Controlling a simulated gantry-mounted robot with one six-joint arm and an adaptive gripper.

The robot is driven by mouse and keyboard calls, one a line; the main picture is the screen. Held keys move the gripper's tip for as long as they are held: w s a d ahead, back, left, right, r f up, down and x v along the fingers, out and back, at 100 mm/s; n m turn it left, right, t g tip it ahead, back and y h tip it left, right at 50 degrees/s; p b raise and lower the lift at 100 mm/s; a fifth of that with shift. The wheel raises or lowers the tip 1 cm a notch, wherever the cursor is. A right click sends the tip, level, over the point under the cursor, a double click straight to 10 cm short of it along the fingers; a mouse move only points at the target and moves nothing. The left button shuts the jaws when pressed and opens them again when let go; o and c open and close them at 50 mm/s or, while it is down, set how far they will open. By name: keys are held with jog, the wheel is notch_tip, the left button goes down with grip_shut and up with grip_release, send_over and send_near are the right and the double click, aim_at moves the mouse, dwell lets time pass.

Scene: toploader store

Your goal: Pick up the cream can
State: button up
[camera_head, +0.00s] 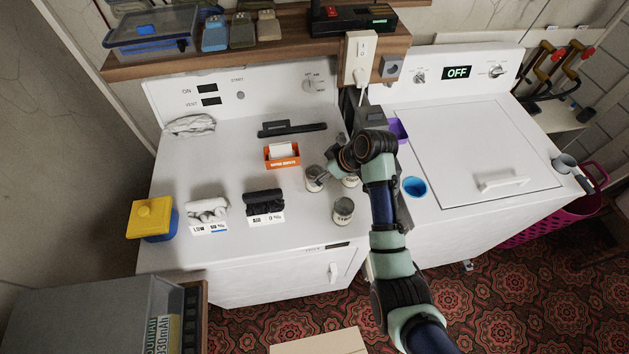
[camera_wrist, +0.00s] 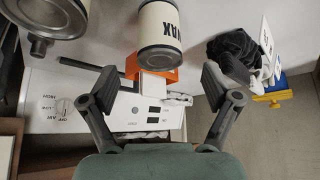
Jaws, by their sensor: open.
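A cream can (camera_wrist: 163,28) with a dark "WAX" label is ahead of my gripper in the wrist view, cut off by the top edge. My gripper (camera_wrist: 157,78) is open and empty, its two fingers spread wide below the can in the picture. In the head view, my gripper (camera_head: 328,167) is low over the white machine top, close by a can (camera_head: 314,179) with a grey top that seems to be the same one. A second can (camera_head: 350,182) is partly hidden by my arm, and a labelled can (camera_head: 344,211) stands nearer the front.
An orange box (camera_head: 282,160) stands behind and left of the cans. A blue cup (camera_head: 414,187) is right. Another can (camera_wrist: 45,18) fills the wrist view's upper left.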

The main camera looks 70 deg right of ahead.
aim_at(316, 173)
jog(key=b+x, duration=0.1)
jog(key=x, duration=0.4)
jog(key=shift+w+f, duration=0.2)
jog(key=shift+w, duration=0.15)
jog(key=shift+d, duration=0.1)
jog(key=c, duration=1.5)
notch_tip(316, 173, up, 20)
jog(key=p, duration=0.2)
